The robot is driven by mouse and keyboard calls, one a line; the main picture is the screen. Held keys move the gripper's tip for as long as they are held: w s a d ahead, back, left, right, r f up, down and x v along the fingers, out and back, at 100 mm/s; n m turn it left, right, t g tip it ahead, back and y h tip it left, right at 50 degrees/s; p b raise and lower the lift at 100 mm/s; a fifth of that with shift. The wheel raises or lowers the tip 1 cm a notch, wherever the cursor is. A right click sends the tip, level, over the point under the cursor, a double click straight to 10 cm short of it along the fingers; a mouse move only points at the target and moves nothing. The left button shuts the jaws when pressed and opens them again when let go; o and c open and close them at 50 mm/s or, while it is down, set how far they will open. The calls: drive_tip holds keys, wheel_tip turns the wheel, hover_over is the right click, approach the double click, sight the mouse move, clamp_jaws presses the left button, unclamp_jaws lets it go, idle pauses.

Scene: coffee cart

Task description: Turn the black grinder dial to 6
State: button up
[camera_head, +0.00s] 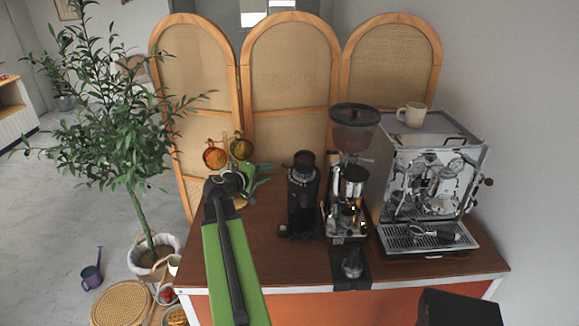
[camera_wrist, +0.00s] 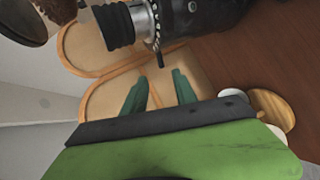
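The black grinder (camera_head: 302,200) stands upright on the brown cart top, left of the taller hopper grinder. Its upper part has a dark collar, which appears to be the dial (camera_head: 302,173); its numbers are too small to read. In the wrist view, the grinder (camera_wrist: 222,18) lies across the top edge, with pale marks near its ridged collar (camera_wrist: 151,22). My gripper (camera_head: 262,178) is left of the grinder, apart from it. In the wrist view, my gripper (camera_wrist: 158,82) shows two green fingers spread with nothing between them.
A hopper grinder (camera_head: 352,175) and an espresso machine (camera_head: 432,185) with a mug (camera_head: 411,113) on top stand to the right. Amber cups (camera_head: 215,156) hang behind my arm. A tamper (camera_head: 351,265) sits near the front edge. Rattan screens (camera_head: 290,85) stand behind.

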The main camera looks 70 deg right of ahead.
sight(286, 166)
drive_tip(key=b+x, duration=0.4)
drive_tip(key=x, duration=1.1)
drive_tip(key=shift+d+f, duration=0.2)
clamp_jaws()
idle(0.5)
